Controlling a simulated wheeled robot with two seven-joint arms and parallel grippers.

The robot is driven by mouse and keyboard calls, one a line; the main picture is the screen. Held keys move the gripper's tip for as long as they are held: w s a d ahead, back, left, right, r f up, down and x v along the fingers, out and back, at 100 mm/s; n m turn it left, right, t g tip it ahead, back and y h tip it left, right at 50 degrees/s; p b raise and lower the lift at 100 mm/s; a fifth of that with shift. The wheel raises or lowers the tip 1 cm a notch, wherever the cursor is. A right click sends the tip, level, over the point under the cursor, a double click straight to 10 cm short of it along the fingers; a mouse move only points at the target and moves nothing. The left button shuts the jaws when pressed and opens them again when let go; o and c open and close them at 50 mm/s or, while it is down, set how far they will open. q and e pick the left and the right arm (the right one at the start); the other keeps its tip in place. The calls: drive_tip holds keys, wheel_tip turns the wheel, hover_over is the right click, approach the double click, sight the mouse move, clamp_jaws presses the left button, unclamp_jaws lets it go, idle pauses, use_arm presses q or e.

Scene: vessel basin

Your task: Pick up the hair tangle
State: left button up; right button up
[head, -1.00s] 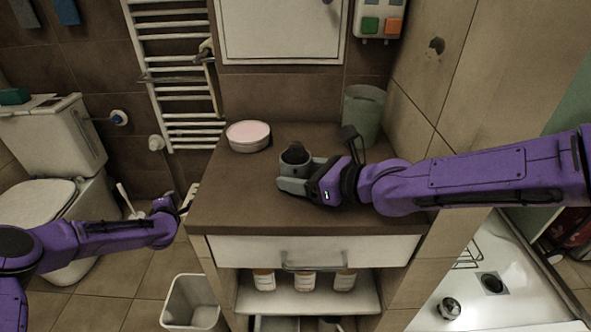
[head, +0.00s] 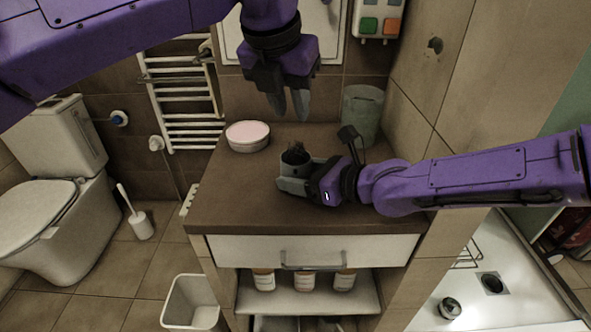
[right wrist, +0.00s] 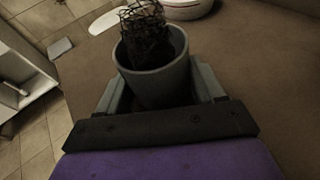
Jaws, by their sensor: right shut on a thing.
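The hair tangle (right wrist: 146,32) is a dark, wiry clump standing up out of a grey cup (right wrist: 158,82) in the right wrist view. In the head view the tangle (head: 295,154) pokes above the cup's rim. Its lower part is hidden inside the cup. My right gripper (head: 300,180) is shut around the cup, one finger on each side, and the cup is upright at the counter. My left gripper (head: 290,112) points down above the back of the counter, above the tangle in the picture. Its fingers are apart with nothing between them.
On the brown counter (head: 235,205) are a round pink-topped tin (head: 248,137) at the back left and a translucent tumbler (head: 364,112) at the back right. A white drawer (head: 315,250) is below. A bin (head: 193,303) stands on the floor at left.

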sight(295, 148)
use_arm(q)
drive_tip(key=x, duration=0.7)
drive_tip(key=a+x, duration=0.1)
drive_tip(key=x, duration=0.2)
drive_tip(key=shift+s+d+f, duration=0.1)
drive_tip(key=shift+s+f, duration=0.05)
drive_tip(key=shift+f, duration=0.3)
clamp_jaws()
